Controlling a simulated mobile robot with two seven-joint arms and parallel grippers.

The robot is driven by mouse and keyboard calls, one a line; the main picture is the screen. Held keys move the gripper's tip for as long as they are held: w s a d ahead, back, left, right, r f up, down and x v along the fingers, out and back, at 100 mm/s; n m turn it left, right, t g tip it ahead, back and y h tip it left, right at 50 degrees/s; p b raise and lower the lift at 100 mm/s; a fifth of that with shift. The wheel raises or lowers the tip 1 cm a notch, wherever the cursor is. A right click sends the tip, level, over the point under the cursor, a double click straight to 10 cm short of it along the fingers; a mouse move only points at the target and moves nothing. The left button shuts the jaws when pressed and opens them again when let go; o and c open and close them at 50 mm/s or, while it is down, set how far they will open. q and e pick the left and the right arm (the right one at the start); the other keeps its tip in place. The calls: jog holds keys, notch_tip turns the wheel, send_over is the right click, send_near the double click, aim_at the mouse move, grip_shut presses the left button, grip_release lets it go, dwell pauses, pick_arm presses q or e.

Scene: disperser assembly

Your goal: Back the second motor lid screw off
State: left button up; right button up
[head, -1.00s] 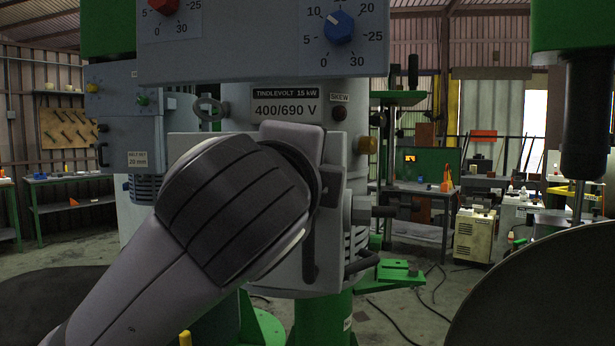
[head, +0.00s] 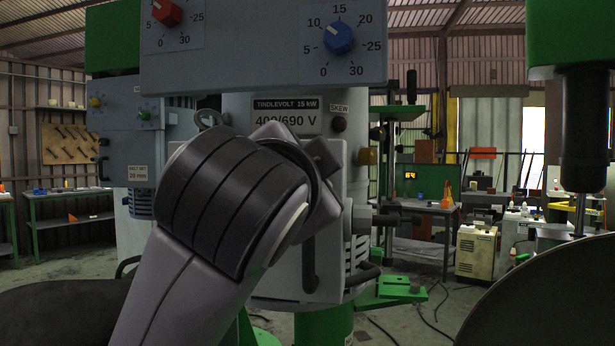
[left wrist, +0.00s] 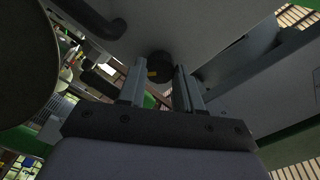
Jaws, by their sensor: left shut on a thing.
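A round dark screw head (left wrist: 160,66) with a small yellow mark stands on the grey face of the motor lid (left wrist: 205,35) in the left wrist view. My left gripper (left wrist: 159,74) is shut on this screw, one finger on each side of it. In the head view my left wrist is tilted in front of the grey motor housing (head: 350,230) under the 400/690 V plate (head: 287,113). It hides the held screw and most of the fingers there. My right gripper is not in view.
A panel with a blue dial (head: 339,39) and a red dial (head: 167,12) hangs over the motor. A dark handle (head: 309,262) lies close to my left wrist. A green machine with a dark spindle (head: 590,130) stands at right. Workbenches (head: 415,204) are farther back.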

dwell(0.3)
pick_arm(q)
jog(key=o, duration=1)
jog(key=shift+o, duration=0.2)
jog(key=shift+s, duration=0.1)
jog(key=s+a+b, duration=0.1)
jog(key=s, duration=0.6)
jog(key=shift+a, duration=0.2)
jog(key=shift+w, duration=0.1)
